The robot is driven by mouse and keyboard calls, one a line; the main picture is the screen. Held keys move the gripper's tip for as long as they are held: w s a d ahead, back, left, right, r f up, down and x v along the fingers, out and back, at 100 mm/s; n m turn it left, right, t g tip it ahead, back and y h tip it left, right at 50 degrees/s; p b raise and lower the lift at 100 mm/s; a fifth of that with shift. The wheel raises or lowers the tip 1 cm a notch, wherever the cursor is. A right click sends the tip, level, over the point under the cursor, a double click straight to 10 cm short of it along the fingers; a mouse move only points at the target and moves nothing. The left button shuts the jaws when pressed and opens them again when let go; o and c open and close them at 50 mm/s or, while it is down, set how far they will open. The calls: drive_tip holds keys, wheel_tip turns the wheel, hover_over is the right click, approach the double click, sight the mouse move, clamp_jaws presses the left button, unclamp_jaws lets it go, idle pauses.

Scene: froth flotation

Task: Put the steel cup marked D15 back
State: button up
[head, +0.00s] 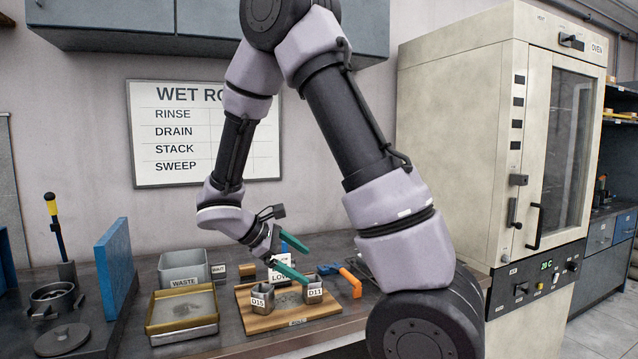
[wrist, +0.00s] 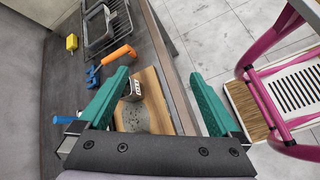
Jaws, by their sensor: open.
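The steel cup marked D15 (head: 263,300) stands upright on the left part of a wooden board (head: 246,322) in the head view. A second steel cup, marked D11 (head: 315,292), stands on the board's right part. Between them is a grey patch on the board. My gripper (head: 300,262) is open and empty, above the back of the board, with its green fingers spread. In the wrist view my gripper (wrist: 158,78) shows the board (wrist: 155,90) below and one labelled cup (wrist: 133,90) near the left finger; its label is not clearly readable. The other cup is not seen there.
Left of the board are a brass-rimmed tray (head: 182,333), a grey bin marked WASTE (head: 184,267) and a blue upright panel (head: 113,265). An orange-handled tool (head: 351,283) lies right. An oven (head: 480,130) stands right. A pink-framed step (wrist: 250,105) is on the floor.

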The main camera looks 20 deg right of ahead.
drive_tip(key=s+r+m+t+y, duration=0.3)
drive_tip(key=s+r+m+y, duration=0.3)
drive_tip(key=r, duration=0.4)
drive_tip(key=s+r+m+t+y, duration=0.3)
drive_tip(key=s+r+m+y, duration=0.3)
drive_tip(key=r+m, duration=0.3)
wheel_tip(320, 180, up, 2)
drive_tip(key=shift+s+a+m+t, duration=0.15)
drive_tip(key=shift+s+m+t, duration=0.15)
drive_tip(key=shift+s+t, duration=0.15)
